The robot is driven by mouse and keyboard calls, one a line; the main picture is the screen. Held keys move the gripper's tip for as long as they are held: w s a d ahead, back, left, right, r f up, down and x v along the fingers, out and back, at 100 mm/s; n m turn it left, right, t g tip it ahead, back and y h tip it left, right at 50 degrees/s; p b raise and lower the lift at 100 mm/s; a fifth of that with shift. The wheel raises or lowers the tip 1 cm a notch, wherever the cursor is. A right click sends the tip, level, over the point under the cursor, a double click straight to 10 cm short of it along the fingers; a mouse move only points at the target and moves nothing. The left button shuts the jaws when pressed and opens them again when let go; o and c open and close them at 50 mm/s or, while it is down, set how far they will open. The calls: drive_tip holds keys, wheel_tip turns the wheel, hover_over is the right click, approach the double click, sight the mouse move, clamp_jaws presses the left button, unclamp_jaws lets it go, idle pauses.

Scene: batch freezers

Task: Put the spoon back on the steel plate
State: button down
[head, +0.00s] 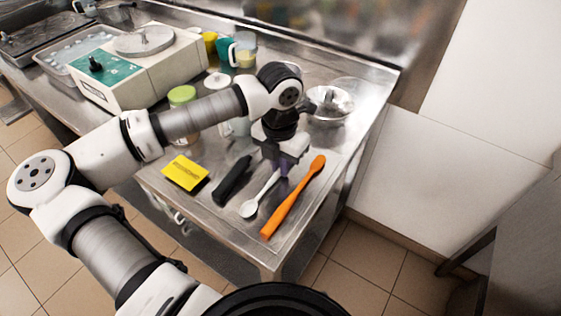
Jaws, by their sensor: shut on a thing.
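A pale spoon (250,208) lies or hovers low over the front of the steel worktop, its bowl toward the front and its handle running up to my gripper. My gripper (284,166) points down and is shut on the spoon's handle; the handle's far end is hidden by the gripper. I cannot tell whether the bowl touches the surface below. A flat steel sheet (285,232) with a faint edge seems to lie under the tools. A round steel plate (143,41) sits on top of the white scale at the back left.
An orange spatula (291,199) lies just right of the spoon, and a black-handled tool (232,181) lies to its left. A yellow pad (185,173) is further left. A steel bowl (331,106) and a green-lidded jar (183,98) stand behind. A wall borders the right.

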drive_tip(key=shift+f, duration=0.2)
drive_tip(key=c, duration=1.5)
unclamp_jaws()
drive_tip(key=shift+o, duration=0.2)
drive_tip(key=shift+r, duration=0.15)
drive_tip(key=shift+r, duration=0.2)
wheel_tip(320, 180, up, 12)
drive_tip(key=b, duration=0.2)
drive_tip(key=shift+f, duration=0.15)
